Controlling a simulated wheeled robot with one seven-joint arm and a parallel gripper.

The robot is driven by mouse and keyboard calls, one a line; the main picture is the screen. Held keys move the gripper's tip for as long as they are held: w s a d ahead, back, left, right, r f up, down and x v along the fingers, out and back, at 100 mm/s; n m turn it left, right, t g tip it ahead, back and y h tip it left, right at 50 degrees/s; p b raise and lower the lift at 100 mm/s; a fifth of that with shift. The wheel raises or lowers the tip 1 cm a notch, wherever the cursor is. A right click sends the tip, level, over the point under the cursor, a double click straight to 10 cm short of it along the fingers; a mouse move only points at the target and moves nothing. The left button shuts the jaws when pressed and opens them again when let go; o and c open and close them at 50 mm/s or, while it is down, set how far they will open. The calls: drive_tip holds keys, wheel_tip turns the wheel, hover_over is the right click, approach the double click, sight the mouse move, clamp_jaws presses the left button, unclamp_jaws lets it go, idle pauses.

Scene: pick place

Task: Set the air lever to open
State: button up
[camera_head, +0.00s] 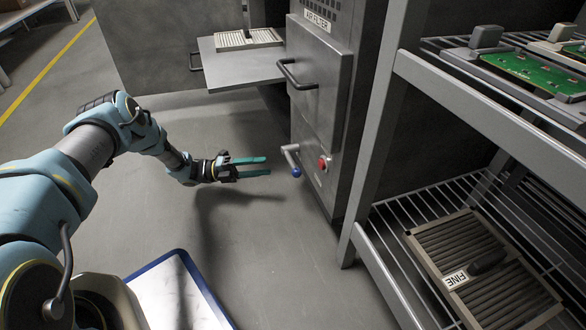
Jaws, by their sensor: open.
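The air lever (291,158) sticks out low on the front of the grey cabinet marked AIR FILTER (323,95). It is a short pale bar with a blue ball (296,172) at its lower end, and it slants downward. My gripper (268,167) reaches in from the left with its two teal fingers apart and nothing between them. The fingertips point at the lever and appear a short way left of it. I cannot tell the exact depth gap.
A red button (323,163) sits right of the lever. A cabinet door with a dark handle (297,75) is above it. A grey shelf (240,67) juts out at upper left. A rack (372,150) stands at right, holding a filter marked FINE (480,265) and green boards (540,72).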

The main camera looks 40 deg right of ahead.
sight(292, 161)
drive_tip(key=b+x, duration=0.2)
drive_tip(key=x, duration=0.8)
drive_tip(key=shift+a, duration=0.1)
drive_tip(key=shift+c, duration=0.3)
clamp_jaws()
idle(0.8)
